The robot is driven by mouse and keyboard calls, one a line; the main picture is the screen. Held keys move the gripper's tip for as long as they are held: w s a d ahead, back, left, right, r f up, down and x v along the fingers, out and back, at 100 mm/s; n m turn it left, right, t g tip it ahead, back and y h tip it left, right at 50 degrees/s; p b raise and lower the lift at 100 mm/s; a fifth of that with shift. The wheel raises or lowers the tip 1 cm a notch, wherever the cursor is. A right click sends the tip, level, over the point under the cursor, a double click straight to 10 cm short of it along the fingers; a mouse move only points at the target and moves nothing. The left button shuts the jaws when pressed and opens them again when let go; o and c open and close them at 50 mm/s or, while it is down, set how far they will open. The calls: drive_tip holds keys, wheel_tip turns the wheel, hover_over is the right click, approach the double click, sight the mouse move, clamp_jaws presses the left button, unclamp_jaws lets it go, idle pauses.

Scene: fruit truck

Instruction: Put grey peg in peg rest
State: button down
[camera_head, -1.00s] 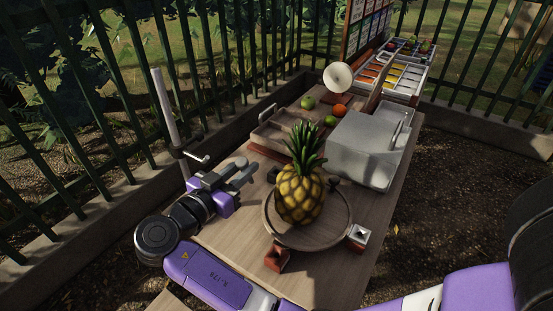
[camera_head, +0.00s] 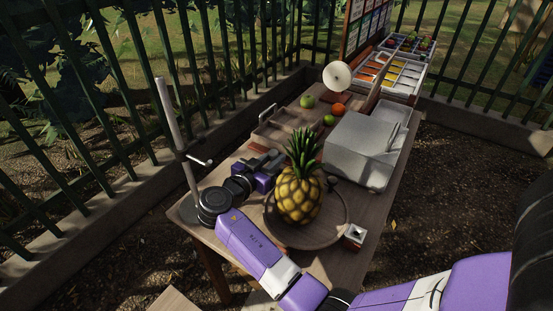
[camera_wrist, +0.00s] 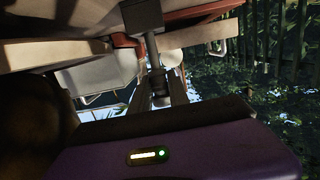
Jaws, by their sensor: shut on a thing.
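My gripper (camera_head: 272,158) is over the table behind the pineapple, left of its leaves. In the wrist view its fingers (camera_wrist: 160,92) are closed around a dark grey peg (camera_wrist: 149,45), which points away from my wrist. In the head view the peg is too small and dark to tell from the fingers. I cannot identify the peg rest for certain. A small pale block (camera_head: 355,234) with a dark recess stands at the right edge of the round board.
A pineapple (camera_head: 299,195) stands on a round wooden board (camera_head: 333,229). A metal rod stand (camera_head: 176,130) rises at the table's left corner. A grey box (camera_head: 356,145) is at the right, a wooden tray (camera_head: 262,137) behind my gripper. Fruit (camera_head: 338,109) lies farther back.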

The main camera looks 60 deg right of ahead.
drive_tip(key=shift+d+r+y+p, duration=0.6)
drive_tip(key=shift+d+y+p, duration=0.15)
drive_tip(key=shift+y+p, duration=0.25)
drive_tip(key=shift+f, duration=1.8)
drive_tip(key=shift+f+b, duration=0.15)
drive_tip(key=shift+b, duration=0.25)
drive_tip(key=c, duration=1.3)
unclamp_jaws()
drive_tip(key=shift+o, duration=0.2)
drive_tip(key=shift+r, duration=0.2)
drive_tip(key=b+v, duration=0.1)
drive_tip(key=v, duration=1.1)
drive_tip(key=shift+r+b, duration=0.15)
drive_tip(key=shift+b, duration=0.15)
